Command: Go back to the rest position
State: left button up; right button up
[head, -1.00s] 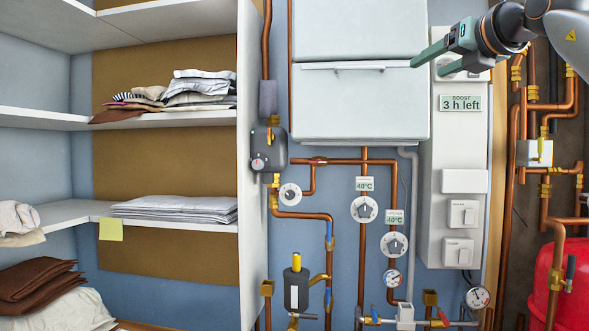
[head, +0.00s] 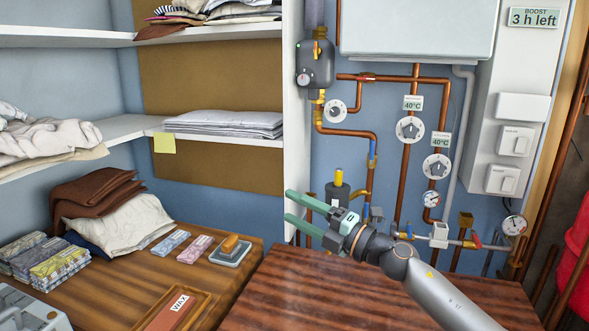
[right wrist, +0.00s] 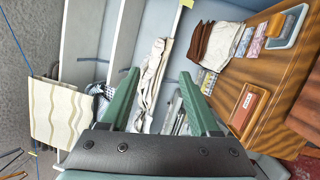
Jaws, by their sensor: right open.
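My right gripper (head: 298,212) is in the head view, in front of the pipework and above the dark wooden top. Its two green fingers point left and stand apart with nothing between them. The fingers also show in the right wrist view (right wrist: 157,98), open and empty, with the shelves and folded cloth behind them. My left gripper is in neither view.
A dark wooden top (head: 330,290) lies below my right arm. A wooden counter (head: 135,277) on the left bears a wax box (head: 178,312), a brush on a pad (head: 230,250) and folded cloths (head: 130,228). Pipes with dials (head: 410,130) line the wall behind.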

jog(key=s+d+f+m+t+h+p, duration=0.1)
jog(key=s+d+f+m+t+h, duration=0.2)
jog(key=f+m, duration=0.5)
jog(key=s+d+f+m+h+p, duration=0.1)
jog(key=s+d+f+m+h, duration=0.25)
jog(key=s+f+m, duration=0.4)
jog(key=s+d+f+m+t+h+p, duration=0.1)
jog(key=s+d+f+m+t+h, duration=0.3)
jog(key=f, duration=0.6)
jog(key=s+d+f+m+g+h, duration=0.1)
jog(key=s+d+f+m+g, duration=0.1)
jog(key=s+f+m+g, duration=0.2)
jog(key=s+d+f+m+g+h+p, duration=0.1)
jog(key=s+d+f+m+g+h, duration=0.1)
jog(key=s+f, duration=0.9)
jog(key=s+d+m+g, duration=0.1)
jog(key=s+m+g, duration=0.1)
jog(key=s, duration=0.4)
jog(key=shift+s+d+m+g, duration=0.2)
jog(key=shift+d+m+g, duration=0.15)
jog(key=shift+m, duration=0.3)
jog(key=shift+d+f+h, duration=0.1)
jog(key=shift+h, duration=0.15)
